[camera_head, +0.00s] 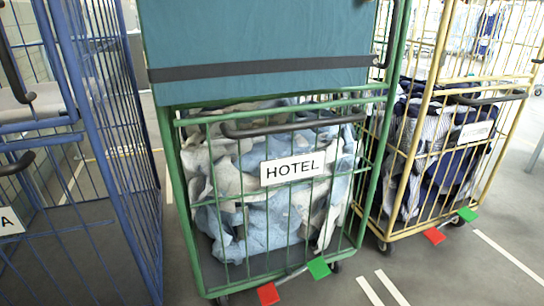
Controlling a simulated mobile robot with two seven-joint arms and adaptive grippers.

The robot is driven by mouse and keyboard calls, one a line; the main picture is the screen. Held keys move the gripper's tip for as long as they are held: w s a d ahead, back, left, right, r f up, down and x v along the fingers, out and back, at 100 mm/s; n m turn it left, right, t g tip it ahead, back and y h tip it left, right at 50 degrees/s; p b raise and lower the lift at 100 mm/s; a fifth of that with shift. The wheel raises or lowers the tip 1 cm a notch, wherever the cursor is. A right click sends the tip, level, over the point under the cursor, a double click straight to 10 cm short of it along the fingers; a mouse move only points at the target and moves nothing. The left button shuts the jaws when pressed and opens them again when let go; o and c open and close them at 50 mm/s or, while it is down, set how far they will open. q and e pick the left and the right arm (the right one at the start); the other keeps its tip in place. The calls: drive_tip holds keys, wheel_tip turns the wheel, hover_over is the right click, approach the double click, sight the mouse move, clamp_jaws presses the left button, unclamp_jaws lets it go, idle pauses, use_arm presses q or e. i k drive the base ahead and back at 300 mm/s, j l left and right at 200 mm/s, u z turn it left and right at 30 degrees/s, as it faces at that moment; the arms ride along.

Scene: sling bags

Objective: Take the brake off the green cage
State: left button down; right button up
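The green cage (187,205) stands upright in the middle, with wire sides and crumpled blue and pale cloth (265,220) inside. A white HOTEL sign (292,168) hangs on its front below a dark handle bar (290,125). At its bottom front edge, a thin metal bar carries a red pedal (268,293) on the left and a green pedal (318,268) on the right. The red pedal appears lower in the picture; I cannot tell which one is pressed. Neither of my grippers is in view.
A blue cage (122,170) stands close on the left. A yellow cage (413,152) with dark cloth stands on the right, with its own red pedal (434,236) and green pedal (467,214). Grey floor (440,275) with white lines is clear at the front right.

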sight(267, 295)
drive_tip(key=l+u, duration=0.1)
drive_tip(key=u, duration=0.8)
drive_tip(key=l+u, duration=0.7)
drive_tip(key=k+l+u, duration=0.1)
drive_tip(key=l+u, duration=0.2)
drive_tip(key=k+l+u, duration=0.1)
drive_tip(key=l, duration=0.25)
drive_tip(key=k+l+u, duration=0.25)
drive_tip(key=l, duration=0.4)
drive_tip(key=k+l, duration=0.45)
drive_tip(key=l, duration=0.2)
